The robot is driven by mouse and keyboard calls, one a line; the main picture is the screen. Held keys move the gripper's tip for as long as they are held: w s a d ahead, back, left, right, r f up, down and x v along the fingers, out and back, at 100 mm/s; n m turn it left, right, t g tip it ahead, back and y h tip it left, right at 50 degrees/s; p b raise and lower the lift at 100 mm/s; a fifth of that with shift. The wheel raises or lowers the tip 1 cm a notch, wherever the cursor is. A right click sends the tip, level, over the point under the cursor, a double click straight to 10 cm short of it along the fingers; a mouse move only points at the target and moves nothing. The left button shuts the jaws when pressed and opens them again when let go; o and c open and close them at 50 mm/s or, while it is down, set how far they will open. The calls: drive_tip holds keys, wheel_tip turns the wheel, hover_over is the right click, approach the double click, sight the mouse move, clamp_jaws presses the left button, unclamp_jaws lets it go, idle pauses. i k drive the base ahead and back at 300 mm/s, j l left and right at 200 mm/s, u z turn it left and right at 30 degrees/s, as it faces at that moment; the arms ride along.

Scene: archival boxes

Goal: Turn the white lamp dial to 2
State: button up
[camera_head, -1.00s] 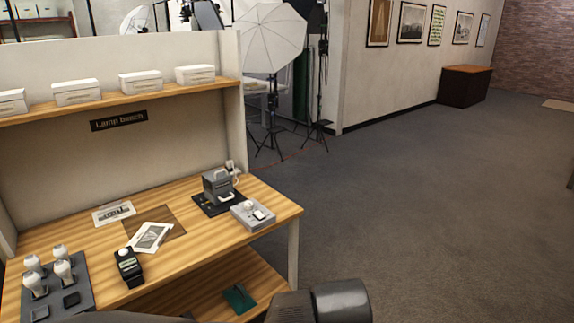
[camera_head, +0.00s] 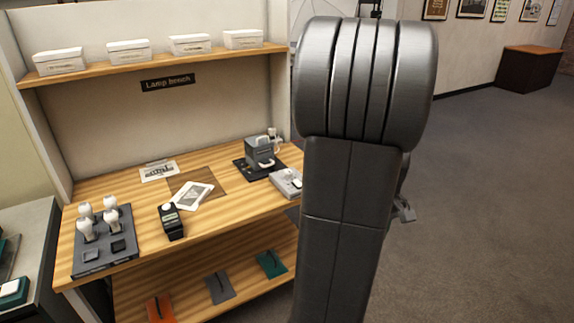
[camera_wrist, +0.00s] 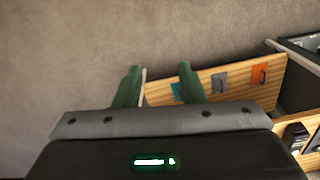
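On the lamp bench (camera_head: 110,262) in the head view, a small grey box (camera_head: 283,188) with a white knob-like part on top sits near the right end, partly cut off by my arm. This may carry the white dial; its markings are too small to read. A grey lamp-like unit (camera_head: 260,150) stands behind it on a dark mat. My gripper shows two green fingers (camera_wrist: 159,78) in the wrist view, apart with nothing between them. It points at the floor and lower shelf, away from the bench top. In the head view only a small part near my gripper shows beyond my arm.
A dark tray (camera_head: 92,258) with several white bulbs is at the bench's left. A black meter (camera_head: 172,224) and a photo print (camera_head: 192,196) lie mid-bench. Coloured folders lie on the lower shelf (camera_head: 190,300). Another table (camera_head: 30,225) stands at left. Floor at right is clear.

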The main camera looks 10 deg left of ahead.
sight(288, 173)
drive_tip(key=i+l+u, duration=0.1)
drive_tip(key=u, duration=0.4)
drive_tip(key=i+l+u, duration=0.15)
drive_tip(key=u, duration=0.3)
drive_tip(key=i+l+u, duration=0.2)
drive_tip(key=u, duration=0.3)
drive_tip(key=i+l+u, duration=0.1)
drive_tip(key=l, duration=0.25)
drive_tip(key=i+l, duration=0.15)
drive_tip(key=l, duration=0.2)
drive_tip(key=i+l+u, duration=0.15)
drive_tip(key=l, duration=0.2)
drive_tip(key=i+l, duration=0.1)
drive_tip(key=l, duration=0.3)
drive_tip(key=i+l+u, duration=0.15)
drive_tip(key=l, duration=0.2)
